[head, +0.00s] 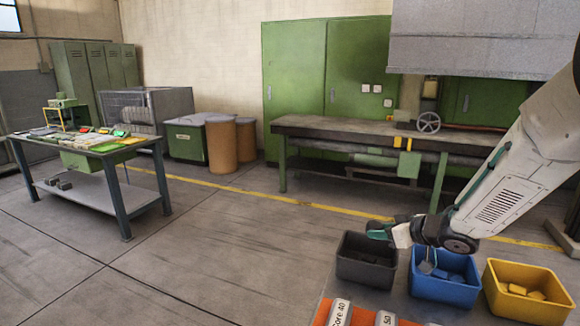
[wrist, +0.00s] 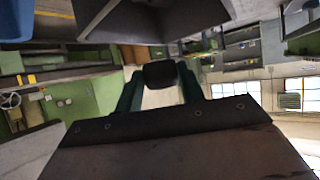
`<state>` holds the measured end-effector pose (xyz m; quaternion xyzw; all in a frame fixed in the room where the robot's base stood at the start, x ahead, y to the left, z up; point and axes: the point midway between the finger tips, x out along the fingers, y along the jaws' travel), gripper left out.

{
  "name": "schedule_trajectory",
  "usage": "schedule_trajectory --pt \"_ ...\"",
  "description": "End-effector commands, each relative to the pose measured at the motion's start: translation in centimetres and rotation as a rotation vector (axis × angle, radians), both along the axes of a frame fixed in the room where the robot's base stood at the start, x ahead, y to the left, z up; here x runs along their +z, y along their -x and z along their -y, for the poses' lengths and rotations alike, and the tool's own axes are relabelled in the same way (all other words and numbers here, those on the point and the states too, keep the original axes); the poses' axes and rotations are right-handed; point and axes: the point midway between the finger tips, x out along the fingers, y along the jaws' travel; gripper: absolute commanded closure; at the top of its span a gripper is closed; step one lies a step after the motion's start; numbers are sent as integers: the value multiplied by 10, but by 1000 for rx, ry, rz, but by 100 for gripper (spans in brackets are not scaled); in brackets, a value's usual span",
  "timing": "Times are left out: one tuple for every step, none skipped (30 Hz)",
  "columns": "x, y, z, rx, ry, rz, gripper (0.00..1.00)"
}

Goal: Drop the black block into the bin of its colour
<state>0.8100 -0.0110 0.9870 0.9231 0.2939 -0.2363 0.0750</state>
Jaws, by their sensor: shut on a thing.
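My gripper (head: 380,230) is over the black bin (head: 366,262), at the far rim and right side of its opening as seen in the head view. In the wrist view its two green fingers are shut on a small black block (wrist: 160,73). In the head view the block is too small and hidden to make out clearly. Dark bin walls show at the top of the wrist view.
A work table (head: 92,146) with several coloured items stands at the left. A long bench (head: 390,130) runs along the back wall. The floor left of the bins is clear.

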Motion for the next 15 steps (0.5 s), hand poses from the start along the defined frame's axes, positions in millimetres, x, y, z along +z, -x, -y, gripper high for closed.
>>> schedule_trajectory --pt "-4 0 0 -1 -1 -1 88" --pt "-5 0 0 0 -1 0 88" --pt "-7 0 0 -1 0 1 88" --pt "-8 0 0 -1 0 1 88" --pt "-8 0 0 -1 0 1 88" --pt "-9 0 0 -1 0 1 88" --pt "-9 0 1 -1 0 1 88" --pt "-9 0 1 -1 0 1 88" --pt "-9 0 1 -1 0 1 88" --pt "-9 0 1 -2 0 1 88" --pt "-9 0 1 -2 0 1 88" --pt "-9 0 1 -2 0 1 88" --pt "-9 0 1 -2 0 1 88" --pt "-9 0 1 -2 0 1 53" --pt "-9 0 1 -2 0 1 42"
